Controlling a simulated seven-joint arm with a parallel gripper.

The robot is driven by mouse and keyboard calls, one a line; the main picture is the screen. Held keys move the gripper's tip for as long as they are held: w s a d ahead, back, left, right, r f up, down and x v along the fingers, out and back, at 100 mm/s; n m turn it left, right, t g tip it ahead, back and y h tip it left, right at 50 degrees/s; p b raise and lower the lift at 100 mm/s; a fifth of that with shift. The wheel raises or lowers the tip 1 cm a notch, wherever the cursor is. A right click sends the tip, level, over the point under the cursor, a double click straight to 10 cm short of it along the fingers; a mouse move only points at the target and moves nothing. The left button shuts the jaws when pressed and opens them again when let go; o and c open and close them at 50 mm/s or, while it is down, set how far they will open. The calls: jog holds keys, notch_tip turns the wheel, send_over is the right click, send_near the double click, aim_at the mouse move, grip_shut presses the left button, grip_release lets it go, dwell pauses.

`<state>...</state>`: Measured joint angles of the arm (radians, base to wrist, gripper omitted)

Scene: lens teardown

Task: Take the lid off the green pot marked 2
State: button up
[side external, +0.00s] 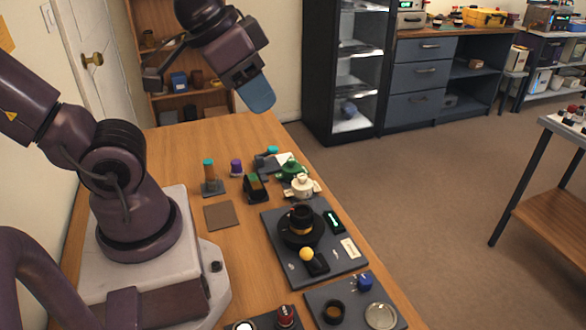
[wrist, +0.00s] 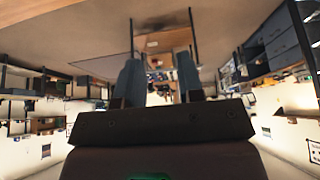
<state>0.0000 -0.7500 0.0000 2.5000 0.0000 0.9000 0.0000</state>
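A small green pot (side external: 291,169) with a lid knob on top stands on the wooden table, just behind a white pot (side external: 301,185). I cannot read any number on it. My gripper (side external: 260,98) is raised well above the table, up and to the left of the green pot, and touches nothing. In the wrist view my gripper (wrist: 159,80) shows two blue-grey fingers spread apart with nothing between them. The wrist camera faces out into the room, so the pots are not visible there.
Close to the green pot are a black-and-green block (side external: 255,188), a purple-capped item (side external: 236,168) and a teal-capped bottle (side external: 209,172). A dark board (side external: 275,262) carrying a black lens assembly (side external: 300,226) lies in front. A brown square mat (side external: 219,215) is bare.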

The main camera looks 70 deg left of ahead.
jog(key=o, duration=0.9)
jog(key=shift+c, duration=0.2)
jog(key=shift+f, duration=0.1)
jog(key=n+g+y, duration=0.5)
jog(key=n+g, duration=0.1)
jog(key=n, duration=1.2)
send_near(292, 159)
jog(key=shift+h, duration=0.3)
jog(key=x, duration=0.4)
jog(key=shift+s+f, duration=0.2)
jog(key=shift+f, duration=0.2)
jog(key=shift+a+x, duration=0.15)
jog(key=shift+x, duration=1.2)
jog(key=shift+a+x, duration=0.15)
jog(key=shift+x, duration=1.2)
